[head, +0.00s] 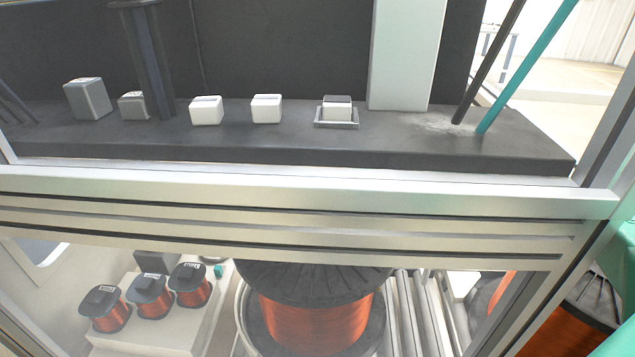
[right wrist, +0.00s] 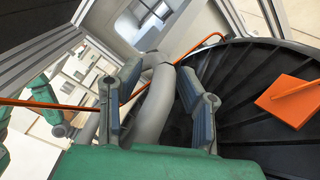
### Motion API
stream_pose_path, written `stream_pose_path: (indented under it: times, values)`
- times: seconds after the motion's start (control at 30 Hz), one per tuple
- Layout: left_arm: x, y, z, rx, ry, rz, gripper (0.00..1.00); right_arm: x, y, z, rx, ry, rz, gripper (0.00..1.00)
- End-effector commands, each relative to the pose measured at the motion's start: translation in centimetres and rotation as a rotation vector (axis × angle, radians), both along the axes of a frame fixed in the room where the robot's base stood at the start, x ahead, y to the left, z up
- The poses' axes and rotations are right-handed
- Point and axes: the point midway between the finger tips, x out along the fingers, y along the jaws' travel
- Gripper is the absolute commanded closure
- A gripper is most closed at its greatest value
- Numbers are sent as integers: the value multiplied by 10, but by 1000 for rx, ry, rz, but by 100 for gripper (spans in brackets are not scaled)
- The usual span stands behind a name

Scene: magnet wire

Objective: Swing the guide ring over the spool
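The large spool (head: 315,318) of copper-orange wire stands below the machine's crossbar in the head view, with a ribbed black flange on top. The flange (right wrist: 245,85) fills the right of the right wrist view, with an orange square piece on it. My right gripper (right wrist: 162,82) is open, its two fingers apart on either side of a curved grey tube (right wrist: 155,105). The tube may be part of the guide ring; I cannot tell. A gap shows between tube and right finger; contact is unclear.
A thin orange rod or wire (right wrist: 60,104) crosses behind the fingers. The metal crossbar (head: 300,190) spans the front of the machine. Small copper spools (head: 152,295) stand on a pale block at left. White boxes (head: 206,110) sit on the dark shelf.

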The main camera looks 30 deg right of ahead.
Motion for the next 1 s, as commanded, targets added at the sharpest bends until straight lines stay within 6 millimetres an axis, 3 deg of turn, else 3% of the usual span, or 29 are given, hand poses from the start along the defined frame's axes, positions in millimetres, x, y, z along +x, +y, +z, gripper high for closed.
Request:
stream_pose_path:
  times: [0.43, 1.0]
  values:
    - [0, 0, 0, 0, 0, 0, 45, -36, -55, -4, -2, 4, -1, 68]
    - [1, -1, 0, 1, 2, 0, 45, -40, -61, -4, -1, 3, -1, 68]
